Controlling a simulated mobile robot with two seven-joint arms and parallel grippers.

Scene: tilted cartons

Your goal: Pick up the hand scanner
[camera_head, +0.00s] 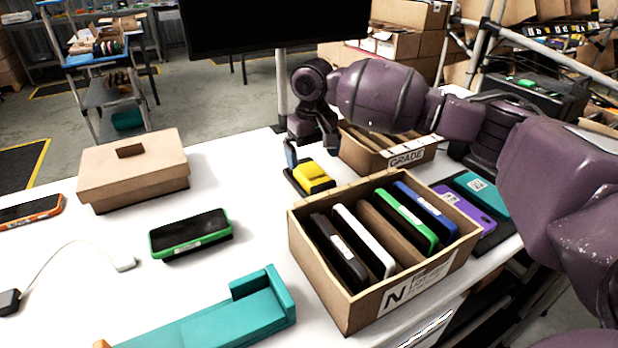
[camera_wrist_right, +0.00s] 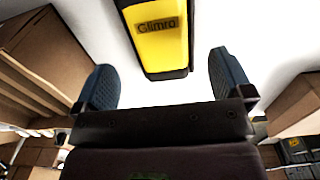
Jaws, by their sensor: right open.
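The hand scanner (camera_head: 314,175), which I take to be the yellow and black device, lies on the white table behind the open carton. In the right wrist view the yellow body (camera_wrist_right: 160,42) with a "Glimra" label shows at the top centre. My right gripper (camera_head: 309,158) is directly above and behind it. In the wrist view my right gripper (camera_wrist_right: 163,65) is open and empty, its two blue pads apart. The scanner lies ahead, between the lines of the pads; contact is not visible. My left gripper is not in view.
An open carton (camera_head: 322,275) marked "N" holds several phones. A "GRADE" carton (camera_head: 372,165) stands close behind the scanner. A lidded box (camera_head: 133,165), a green-edged phone (camera_head: 190,232) and a teal holder (camera_head: 225,322) lie left. White table is clear left of the scanner.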

